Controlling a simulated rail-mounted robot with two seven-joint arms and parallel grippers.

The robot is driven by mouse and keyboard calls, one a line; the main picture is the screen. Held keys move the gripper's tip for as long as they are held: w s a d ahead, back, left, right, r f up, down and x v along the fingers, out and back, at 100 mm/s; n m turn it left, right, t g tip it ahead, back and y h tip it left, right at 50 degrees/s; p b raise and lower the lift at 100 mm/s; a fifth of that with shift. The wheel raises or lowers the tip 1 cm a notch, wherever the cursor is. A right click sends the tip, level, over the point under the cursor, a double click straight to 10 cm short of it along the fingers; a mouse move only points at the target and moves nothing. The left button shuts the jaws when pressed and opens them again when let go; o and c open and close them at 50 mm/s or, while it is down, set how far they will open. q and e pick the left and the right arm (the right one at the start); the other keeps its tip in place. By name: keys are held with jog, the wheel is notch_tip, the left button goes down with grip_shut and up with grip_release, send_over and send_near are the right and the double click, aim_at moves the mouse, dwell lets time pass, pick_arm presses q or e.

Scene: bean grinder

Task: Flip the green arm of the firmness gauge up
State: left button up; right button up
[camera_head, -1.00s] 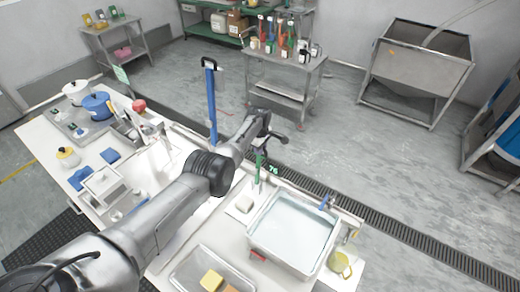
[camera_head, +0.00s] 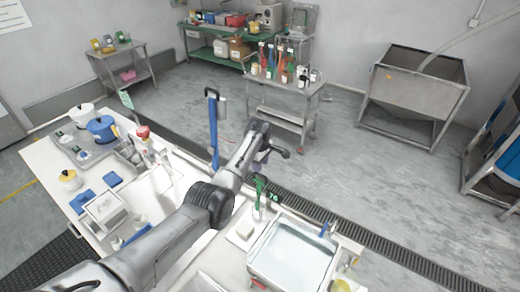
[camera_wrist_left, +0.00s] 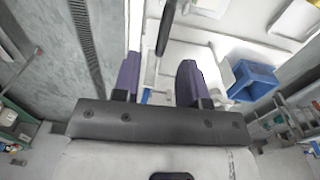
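The firmness gauge stands at the table's far edge in the head view, with its green arm (camera_head: 260,186) showing as a narrow upright green piece beside a small green "76" readout (camera_head: 272,198). How far the arm is raised is too small to tell. My left gripper (camera_head: 264,158) is just beyond and above the green arm, apart from it as far as I can see. In the left wrist view my left gripper (camera_wrist_left: 158,82) has its two purple fingers spread with a gap between them. No green arm shows between them. My right gripper is out of view.
A water-filled tray (camera_head: 292,250) is right of the gauge, and a white block (camera_head: 243,232) lies in front. A tall blue-handled tool (camera_head: 213,130) stands behind my left arm. A blue bin (camera_wrist_left: 252,82) and a dark rod (camera_wrist_left: 166,28) show in the wrist view.

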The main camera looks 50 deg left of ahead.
pick_arm(q)
notch_tip(320, 180, up, 7)
jog(key=shift+f, duration=0.15)
jog(key=shift+s, duration=0.1)
dwell(0.7)
